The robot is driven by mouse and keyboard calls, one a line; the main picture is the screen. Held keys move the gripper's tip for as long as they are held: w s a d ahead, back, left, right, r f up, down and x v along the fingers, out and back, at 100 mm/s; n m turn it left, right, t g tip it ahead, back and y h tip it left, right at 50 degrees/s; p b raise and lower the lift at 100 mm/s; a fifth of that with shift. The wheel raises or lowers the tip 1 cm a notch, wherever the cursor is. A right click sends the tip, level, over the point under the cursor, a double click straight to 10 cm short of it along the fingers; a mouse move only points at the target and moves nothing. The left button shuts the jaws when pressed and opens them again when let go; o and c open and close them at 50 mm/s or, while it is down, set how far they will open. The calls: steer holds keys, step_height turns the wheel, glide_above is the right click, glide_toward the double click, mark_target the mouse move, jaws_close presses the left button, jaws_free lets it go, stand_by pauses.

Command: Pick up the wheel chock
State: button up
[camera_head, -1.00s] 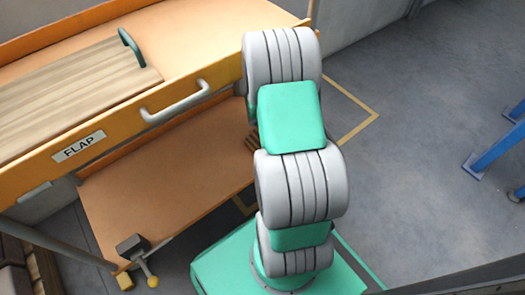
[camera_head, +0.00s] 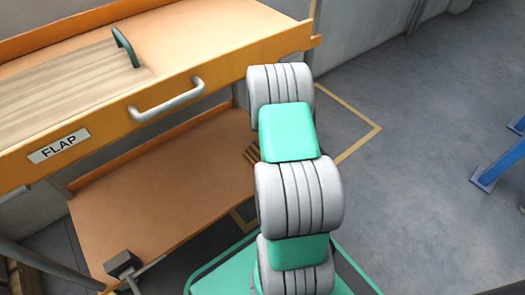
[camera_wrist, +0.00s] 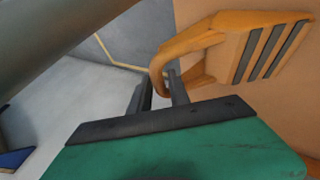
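The wheel chock (camera_wrist: 205,42) is an orange block with dark strips and a curved handle (camera_wrist: 158,78), in the upper middle and right of the wrist view. In the head view only a small striped part of the chock (camera_head: 252,153) shows on the lower orange shelf, beside my arm, which hides the rest. My gripper (camera_wrist: 163,82) shows two dark fingers standing apart, with the curved handle between their tips. The fingers look open; I cannot tell whether either touches the handle.
The lower orange shelf (camera_head: 150,200) lies under an orange bench with a flap (camera_head: 60,146) and a grey handle (camera_head: 167,100). A dark clamp-like part (camera_head: 122,263) sits at the shelf's front left corner. Blue legs (camera_head: 497,165) stand at the right. Grey floor (camera_head: 425,130) between is clear.

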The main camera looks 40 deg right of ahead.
jaws_close()
stand_by(1.2)
